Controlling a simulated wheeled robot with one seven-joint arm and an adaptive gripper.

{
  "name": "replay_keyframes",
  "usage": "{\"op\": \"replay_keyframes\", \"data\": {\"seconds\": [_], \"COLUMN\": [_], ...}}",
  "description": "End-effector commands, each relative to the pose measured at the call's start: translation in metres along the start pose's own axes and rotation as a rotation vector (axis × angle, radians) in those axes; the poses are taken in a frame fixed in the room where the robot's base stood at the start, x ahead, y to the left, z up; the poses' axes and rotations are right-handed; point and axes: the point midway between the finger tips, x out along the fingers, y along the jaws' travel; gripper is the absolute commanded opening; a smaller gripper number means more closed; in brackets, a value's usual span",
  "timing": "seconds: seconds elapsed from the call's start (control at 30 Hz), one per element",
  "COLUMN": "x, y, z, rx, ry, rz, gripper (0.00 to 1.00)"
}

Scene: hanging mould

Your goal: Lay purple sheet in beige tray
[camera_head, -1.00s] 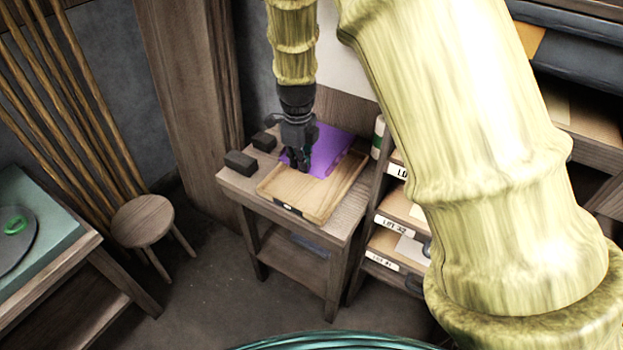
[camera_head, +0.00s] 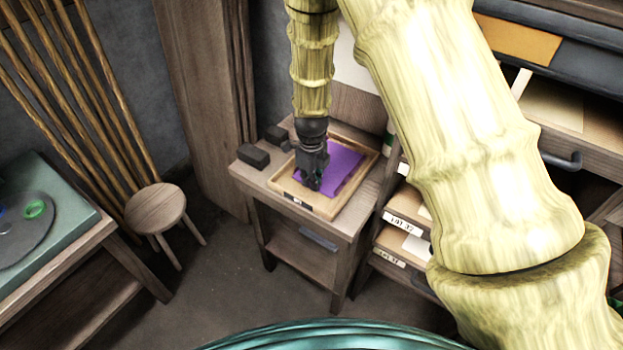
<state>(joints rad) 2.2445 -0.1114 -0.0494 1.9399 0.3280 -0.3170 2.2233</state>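The purple sheet (camera_head: 343,164) lies flat over the inside of the beige tray (camera_head: 330,210), within its raised rim as far as I can see. The tray is on a small wooden table. My gripper (camera_head: 314,187) points down over the sheet's left front part, at or just above it. My gripper hides part of the sheet and of the tray's left side. The fingers are dark and small here, so I cannot tell whether they are closed on the sheet's edge.
Two dark blocks (camera_head: 253,157) sit on the table's left side. A shelf unit with labelled bays (camera_head: 405,222) stands close on the right. A round stool (camera_head: 156,208) and a teal-topped bench (camera_head: 38,205) are at left. Floor between is clear.

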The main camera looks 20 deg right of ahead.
Motion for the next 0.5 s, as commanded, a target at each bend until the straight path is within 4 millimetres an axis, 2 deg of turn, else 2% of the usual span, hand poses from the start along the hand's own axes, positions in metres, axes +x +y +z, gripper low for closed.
{"op": "replay_keyframes", "data": {"seconds": [0.37, 0.5], "x": [0.0032, 0.0031], "y": [-0.0003, -0.0004], "z": [0.0005, 0.0006], "rx": [0.000, 0.000], "ry": [-0.001, -0.002], "rz": [-0.001, -0.001], "gripper": [0.00, 0.24]}}
